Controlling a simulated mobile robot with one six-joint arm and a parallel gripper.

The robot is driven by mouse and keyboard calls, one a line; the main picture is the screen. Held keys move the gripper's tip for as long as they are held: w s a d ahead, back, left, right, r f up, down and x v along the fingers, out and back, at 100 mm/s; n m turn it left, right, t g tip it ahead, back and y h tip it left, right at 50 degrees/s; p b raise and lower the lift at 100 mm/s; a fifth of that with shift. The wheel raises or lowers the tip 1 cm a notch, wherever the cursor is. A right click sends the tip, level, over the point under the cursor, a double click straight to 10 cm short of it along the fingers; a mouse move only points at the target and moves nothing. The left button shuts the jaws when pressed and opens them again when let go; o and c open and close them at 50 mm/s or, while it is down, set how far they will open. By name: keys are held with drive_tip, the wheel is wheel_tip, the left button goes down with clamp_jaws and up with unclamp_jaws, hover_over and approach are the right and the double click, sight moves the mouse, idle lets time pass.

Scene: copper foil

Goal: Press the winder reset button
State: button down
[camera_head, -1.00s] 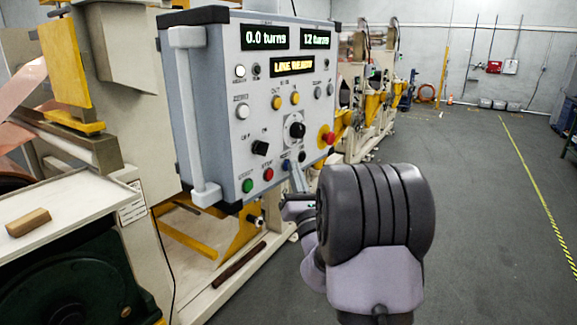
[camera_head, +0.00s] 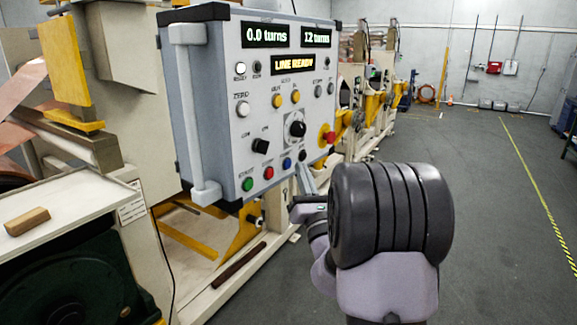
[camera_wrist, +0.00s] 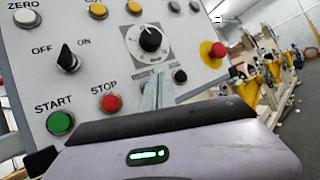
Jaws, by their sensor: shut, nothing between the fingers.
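The winder control panel (camera_head: 222,120) is a grey box with displays, knobs and coloured buttons. A blue button (camera_head: 287,163) sits in its bottom row, right of the red STOP button (camera_head: 268,173); its label is too small to read there.
The green START button (camera_wrist: 61,122) and red STOP button (camera_wrist: 111,103) lie left of my fingers. A red emergency knob (camera_head: 327,137) on yellow juts out at the panel's right. A handle (camera_head: 191,115) runs down its left side. Open floor (camera_head: 480,210) lies right.

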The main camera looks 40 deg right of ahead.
drive_tip(key=s, duration=0.2)
drive_tip(key=s+d+b, duration=0.1)
drive_tip(key=s, duration=0.1)
drive_tip(key=shift+s+d, duration=0.15)
idle(1.0)
